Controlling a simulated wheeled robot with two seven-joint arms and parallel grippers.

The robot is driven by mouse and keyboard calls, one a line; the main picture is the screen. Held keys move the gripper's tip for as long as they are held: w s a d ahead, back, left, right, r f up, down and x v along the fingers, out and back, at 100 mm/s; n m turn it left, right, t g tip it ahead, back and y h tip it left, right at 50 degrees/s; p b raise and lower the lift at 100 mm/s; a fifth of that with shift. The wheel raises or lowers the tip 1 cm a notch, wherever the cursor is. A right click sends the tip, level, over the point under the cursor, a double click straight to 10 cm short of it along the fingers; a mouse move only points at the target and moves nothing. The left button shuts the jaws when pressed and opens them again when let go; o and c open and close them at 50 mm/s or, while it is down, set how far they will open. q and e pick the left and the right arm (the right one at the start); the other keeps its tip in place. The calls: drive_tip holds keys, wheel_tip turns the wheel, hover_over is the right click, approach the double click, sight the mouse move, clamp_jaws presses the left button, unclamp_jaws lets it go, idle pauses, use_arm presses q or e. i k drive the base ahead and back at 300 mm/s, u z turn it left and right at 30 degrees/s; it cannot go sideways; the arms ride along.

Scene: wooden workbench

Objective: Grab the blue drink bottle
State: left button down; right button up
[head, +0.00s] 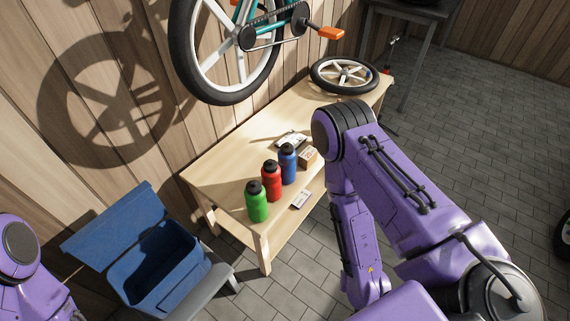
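The blue drink bottle (288,166) stands upright on the wooden workbench (222,168), with a dark cap. It is the farthest back of three bottles in a row. A red bottle (271,183) stands just in front of it to the left, and a green bottle (257,204) stands nearest me. My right arm is bent to the right of the bench, with its forearm pointing down. Its gripper does not show. Only a piece of my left arm shows at the lower left, and its gripper is out of view.
A small box (308,156) sits right of the blue bottle. A white-and-dark flat item (292,140) lies behind it. A wheel (343,74) lies at the bench's far end. A bicycle (235,50) hangs above. An open blue bin (160,266) stands left of the bench.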

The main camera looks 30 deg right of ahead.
sight(287, 154)
drive_tip(key=z, duration=2.3)
drive_tip(key=i, duration=2.35)
drive_tip(key=u, duration=3.3)
